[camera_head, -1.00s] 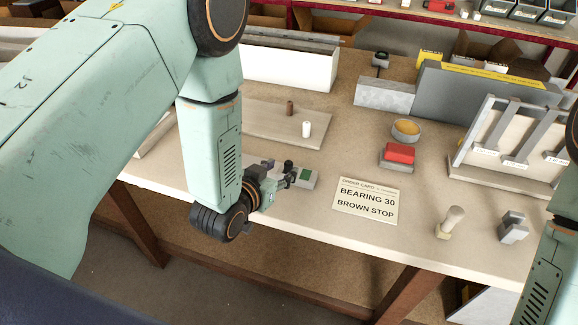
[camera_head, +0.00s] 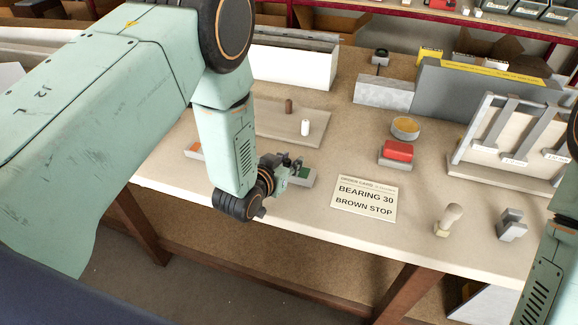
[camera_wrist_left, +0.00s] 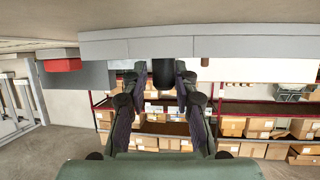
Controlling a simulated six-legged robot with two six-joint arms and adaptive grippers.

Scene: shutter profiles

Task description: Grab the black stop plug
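In the left wrist view the black stop plug (camera_wrist_left: 163,73) hangs down from a pale grey block in this inverted-looking picture. It lies between the two fingers of my left gripper (camera_wrist_left: 161,82), with a visible gap on each side. The fingers are open. In the head view my left gripper (camera_head: 291,167) is at the small grey holder (camera_head: 303,181) near the table's front edge. There the plug is hard to tell from the dark fingers. My right gripper is out of view; only part of my right arm shows at the right edge.
A beige board (camera_head: 265,123) behind the gripper carries a brown plug (camera_head: 289,106) and a white plug (camera_head: 305,127). The order card (camera_head: 364,198) lies to the right. A red block (camera_head: 398,151) and a stamp-like piece (camera_head: 449,217) stand farther right.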

